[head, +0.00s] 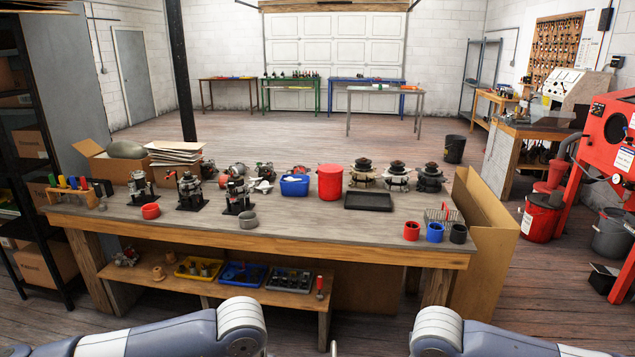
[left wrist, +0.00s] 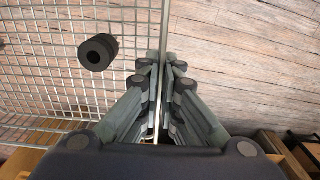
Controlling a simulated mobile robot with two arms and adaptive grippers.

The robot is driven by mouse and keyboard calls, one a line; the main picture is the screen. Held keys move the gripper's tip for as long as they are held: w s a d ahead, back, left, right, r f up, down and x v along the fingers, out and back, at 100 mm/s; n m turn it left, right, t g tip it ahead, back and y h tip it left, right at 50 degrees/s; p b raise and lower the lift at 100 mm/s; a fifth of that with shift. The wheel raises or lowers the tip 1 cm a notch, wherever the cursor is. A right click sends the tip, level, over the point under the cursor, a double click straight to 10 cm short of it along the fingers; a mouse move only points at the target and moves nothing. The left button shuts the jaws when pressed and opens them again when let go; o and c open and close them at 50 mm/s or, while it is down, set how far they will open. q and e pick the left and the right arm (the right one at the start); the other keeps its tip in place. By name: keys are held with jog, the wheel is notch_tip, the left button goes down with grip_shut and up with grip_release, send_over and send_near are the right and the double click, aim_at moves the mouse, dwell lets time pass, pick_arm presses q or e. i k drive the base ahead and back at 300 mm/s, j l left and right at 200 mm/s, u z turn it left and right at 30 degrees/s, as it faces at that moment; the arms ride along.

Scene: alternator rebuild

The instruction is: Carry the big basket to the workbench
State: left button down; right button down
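The big basket (left wrist: 60,50) is a silver wire mesh basket in the left wrist view, filling the left half over the wooden floor. A black ring-shaped part (left wrist: 98,52) lies in it. My left gripper (left wrist: 162,68) has its fingers closed on both sides of the basket's thin rim. In the head view my two arms reach in at the bottom edge; both grippers and nearly all of the basket are below the picture. The wooden workbench (head: 320,228) stands right ahead, with a grey top. My right gripper is not visible.
Alternator parts, a blue bin (head: 294,186), a red pot (head: 330,182) and a black tray (head: 368,201) fill the bench's back. The front middle is clear. A cardboard box (head: 487,245) stands beside its right end.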

aim_at(349, 224)
jog(key=i, duration=2.65)
jog(key=i+j+z, duration=0.1)
jog(key=i+z, duration=0.15)
jog(key=i, duration=0.3)
